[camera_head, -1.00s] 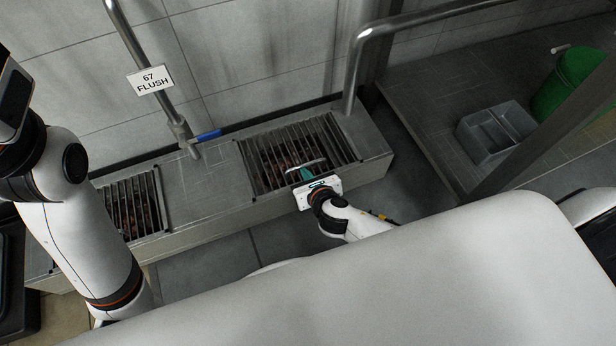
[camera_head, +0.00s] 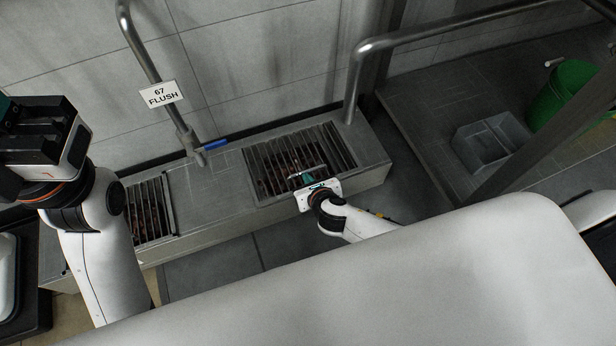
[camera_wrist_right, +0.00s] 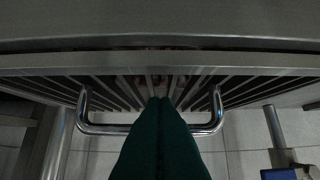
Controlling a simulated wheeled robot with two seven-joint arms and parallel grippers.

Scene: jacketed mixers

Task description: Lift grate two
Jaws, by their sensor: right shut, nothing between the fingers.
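Two slatted metal grates are set in a grey ledge. The right-hand grate (camera_head: 275,167) is larger; the left-hand one (camera_head: 146,212) is partly hidden by my left arm. No number shows on either. My right gripper (camera_head: 307,178) is at the front of the right-hand grate, by its handle. In the wrist view, its green fingers (camera_wrist_right: 161,100) are shut together in front of the U-shaped handle (camera_wrist_right: 100,129), hiding the bar's middle. Nothing is held; I cannot tell whether they touch. My left gripper (camera_head: 40,130) is at the left edge, its fingertips partly out of view.
The ledge (camera_head: 215,185) runs along a tiled wall. A pipe with a "67 FLUSH" sign (camera_head: 161,95) and blue lever (camera_head: 216,144) stands behind it. A large pipe (camera_head: 354,90) rises near the right-hand grate. A grey bin (camera_head: 490,140) and green bucket (camera_head: 570,92) are farther right.

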